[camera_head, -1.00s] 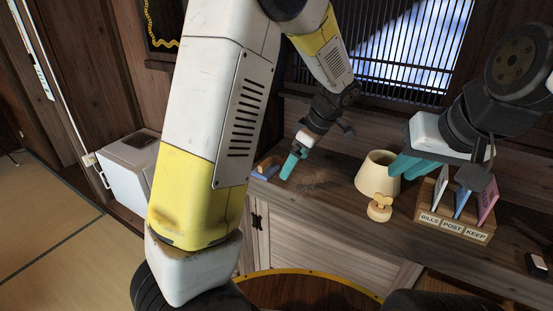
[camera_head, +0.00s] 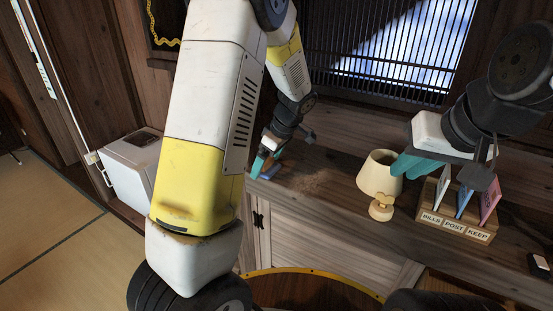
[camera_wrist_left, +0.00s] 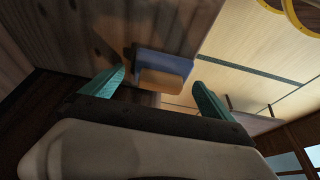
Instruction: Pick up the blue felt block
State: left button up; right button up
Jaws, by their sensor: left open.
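The blue felt block (camera_head: 271,171) lies at the left end of the wooden counter, partly hidden by my left gripper. In the left wrist view the block (camera_wrist_left: 164,62) shows a blue part and a tan, wood-like part, framed between the two teal fingers. My left gripper (camera_head: 260,162) is open and right at the block in the head view. In the wrist view the left gripper (camera_wrist_left: 159,79) has its fingers apart, with the block beyond and between their tips. I cannot tell whether a finger touches it. My right gripper (camera_head: 410,166) hangs near the lamp, its finger gap unclear.
A small cream lamp (camera_head: 380,174) stands mid-counter. A wooden letter holder (camera_head: 455,224) labelled BILLS, POST and KEEP stands to its right. The counter (camera_head: 320,183) is clear between block and lamp. A white box-like appliance (camera_head: 130,165) stands on the floor at left.

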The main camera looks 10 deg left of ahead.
aim_at(267, 162)
pick_arm(q)
jog(key=c, duration=1.5)
jog(key=shift+o, duration=0.2)
jog(key=shift+s+d+r, duration=0.1)
jog(key=shift+s+r, duration=0.05)
jog(key=shift+s, duration=0.05)
notch_tip(267, 162, up, 6)
jog(key=shift+s+r, duration=0.15)
jog(key=shift+r, duration=0.1)
jog(key=s+d, duration=0.2)
jog(key=s, duration=0.7)
jog(key=s+d, duration=0.2)
jog(key=s, duration=0.7)
jog(key=shift+s+d, duration=0.3)
jog(key=shift+s, duration=0.1)
